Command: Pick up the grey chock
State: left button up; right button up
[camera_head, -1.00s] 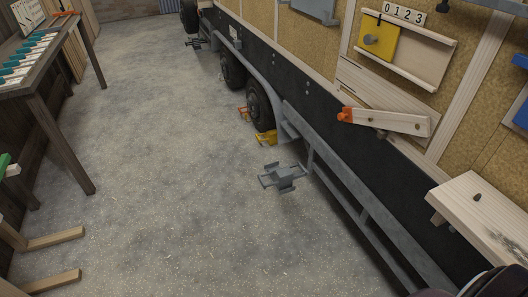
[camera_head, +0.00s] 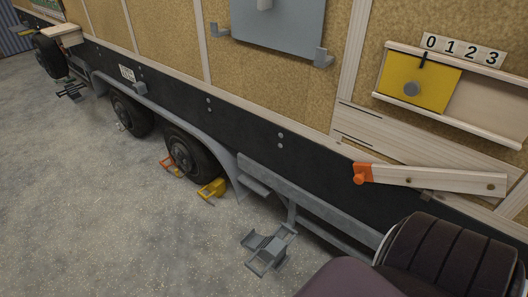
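A grey metal piece with flat plates and arms, which looks like the grey chock (camera_head: 268,248), lies on the concrete floor at the lower middle, in front of the trailer's side rail. A yellow chock (camera_head: 212,189) and an orange chock (camera_head: 172,164) are on the floor by the nearer wheel (camera_head: 190,158). A similar dark grey piece (camera_head: 70,90) lies by the far wheel at the left. Neither of my grippers is in view. Dark rounded parts of my own body fill the lower right corner.
The trailer (camera_head: 225,132) runs diagonally across the view, with a low grey rail (camera_head: 318,208). A wooden bar with an orange end (camera_head: 435,180) and a yellow sliding panel (camera_head: 418,80) are on its wall. The floor (camera_head: 100,215) at the left is clear.

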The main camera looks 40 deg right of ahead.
aim_at(272, 250)
jog(key=i+j+z, duration=0.15)
jog(key=i+z, duration=0.15)
jog(key=z, duration=0.15)
jog(key=i+j+z, duration=0.2)
jog(key=z, duration=0.2)
jog(key=i+j+z, duration=0.3)
jog(key=z, duration=0.15)
jog(key=i+j+z, duration=0.15)
jog(key=j+z, duration=0.25)
jog(key=i+j+z, duration=0.1)
jog(key=j+z, duration=0.35)
